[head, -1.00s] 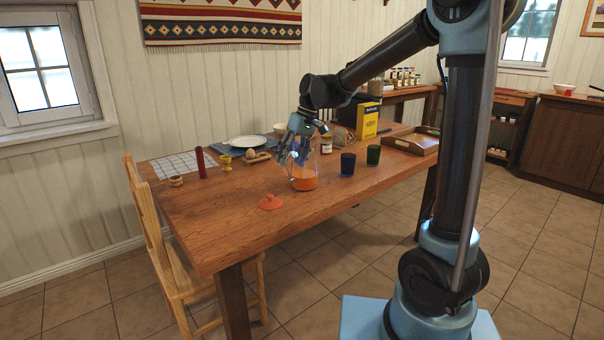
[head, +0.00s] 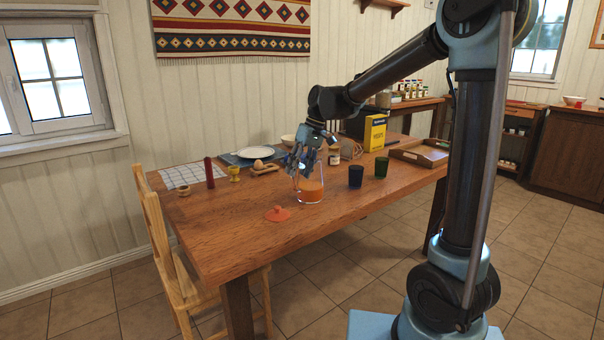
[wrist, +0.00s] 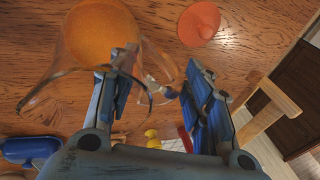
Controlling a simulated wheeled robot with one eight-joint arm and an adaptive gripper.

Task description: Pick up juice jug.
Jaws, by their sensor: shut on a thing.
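The juice jug (head: 311,190) is a clear glass jug with orange juice low inside, near the table's front edge. It also fills the upper left of the wrist view (wrist: 95,40). My gripper (head: 303,165) is at the jug's upper side, reaching down from the arm. The fingers partly hide the jug in the head view. I cannot tell whether the jug's base is clear of the table.
An orange lid-like disc (head: 277,214) lies left of the jug. A dark blue cup (head: 356,176) and a green cup (head: 381,167) stand to the right. The table's front left (head: 225,230) is clear.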

